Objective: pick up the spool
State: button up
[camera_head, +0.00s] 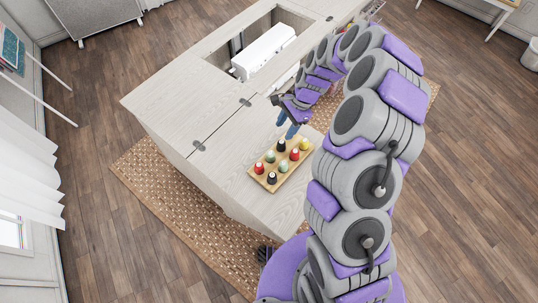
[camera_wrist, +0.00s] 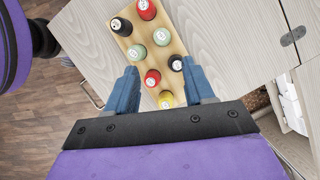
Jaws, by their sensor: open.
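Several thread spools stand upright on a wooden tray (camera_head: 287,181) on the cabinet top. In the head view they include a red spool (camera_head: 259,168), a black spool (camera_head: 281,145), a yellow spool (camera_head: 304,144) and a green spool (camera_head: 283,167). The pictures do not show which spool is meant. In the wrist view my gripper (camera_wrist: 162,83) is open and empty. A red spool (camera_wrist: 152,78) shows between its fingers, and a yellow spool (camera_wrist: 166,99) is partly hidden by the gripper body.
The pale wooden cabinet (camera_head: 188,97) has hinged top panels and an opening with a white sewing machine (camera_head: 264,52). A woven rug (camera_head: 150,176) lies under it. The cabinet top left of the tray is clear. My arm covers the right side.

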notch_tip(320, 180, down, 4)
jog(key=a, duration=0.3)
jog(key=b, duration=0.2)
send_over(270, 153)
jog(key=d, duration=0.3)
notch_tip(270, 153, down, 6)
jog(key=shift+r, duration=0.2)
jog(key=a+f, duration=0.1)
jog(key=f, duration=0.1)
jog(key=a+f+b, duration=0.1)
jog(key=a+f, duration=0.1)
jog(key=shift+s+a+f, duration=0.1)
jog(key=shift+f, duration=0.45)
jog(key=shift+s+d, duration=0.1)
jog(key=shift+d, duration=0.5)
jog(key=shift+a+f, duration=0.1)
jog(key=shift+a, duration=0.45)
jog(key=c, duration=0.7)
jog(key=shift+c, duration=0.5)
jog(key=shift+d, duration=0.25)
